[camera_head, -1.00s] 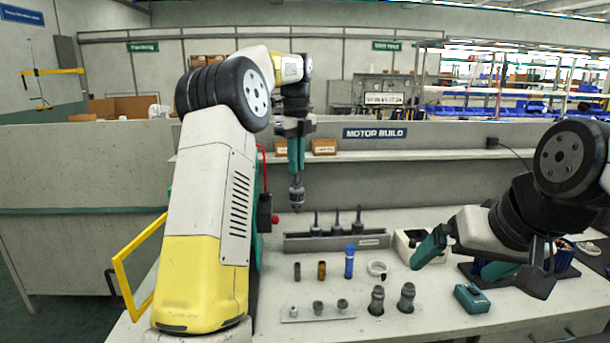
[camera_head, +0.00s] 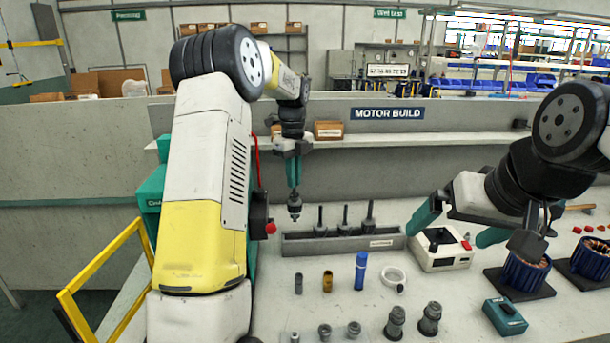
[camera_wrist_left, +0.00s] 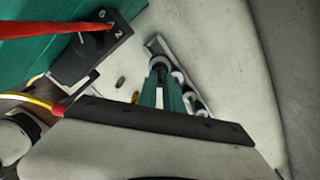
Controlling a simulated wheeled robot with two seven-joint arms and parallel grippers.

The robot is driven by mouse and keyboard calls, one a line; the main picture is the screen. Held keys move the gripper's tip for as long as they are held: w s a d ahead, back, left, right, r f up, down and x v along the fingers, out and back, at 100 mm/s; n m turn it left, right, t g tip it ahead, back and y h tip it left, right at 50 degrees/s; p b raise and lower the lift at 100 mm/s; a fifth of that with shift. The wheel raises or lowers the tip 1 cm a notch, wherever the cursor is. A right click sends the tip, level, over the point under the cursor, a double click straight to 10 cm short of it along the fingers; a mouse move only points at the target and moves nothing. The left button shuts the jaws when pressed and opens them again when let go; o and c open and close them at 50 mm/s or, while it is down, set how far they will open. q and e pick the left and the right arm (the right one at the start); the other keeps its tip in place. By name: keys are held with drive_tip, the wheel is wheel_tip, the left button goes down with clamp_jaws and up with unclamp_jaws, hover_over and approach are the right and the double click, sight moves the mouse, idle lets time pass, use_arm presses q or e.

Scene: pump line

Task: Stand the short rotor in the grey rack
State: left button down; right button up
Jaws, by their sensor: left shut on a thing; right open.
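My left gripper (camera_head: 293,182) points down and is shut on a dark rotor (camera_head: 294,207). The rotor hangs upright, its lower end apparently just above the left end of the grey rack (camera_head: 385,243); I cannot tell the exact gap. Several dark rotors stand in the rack to the right, including one (camera_head: 320,222) nearest the held one. In the left wrist view, the green fingers (camera_wrist_left: 161,92) partly hide the rack (camera_wrist_left: 154,44) and the held rotor (camera_wrist_left: 158,64). My right gripper (camera_head: 458,227) is open and empty, right of the rack.
In front of the rack stand a dark cylinder (camera_head: 299,283), a brown one (camera_head: 327,281), a blue one (camera_head: 360,270) and a white ring (camera_head: 393,279). Grey fittings (camera_head: 429,318) stand nearer. A white box (camera_head: 441,253) lies under my right gripper. A shelf (camera_head: 455,139) runs behind.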

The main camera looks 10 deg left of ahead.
sight(294, 195)
use_arm(q)
drive_tip(key=shift+f, duration=4.7)
drive_tip(key=c, duration=1.2)
unclamp_jaws()
drive_tip(key=shift+o, duration=0.2)
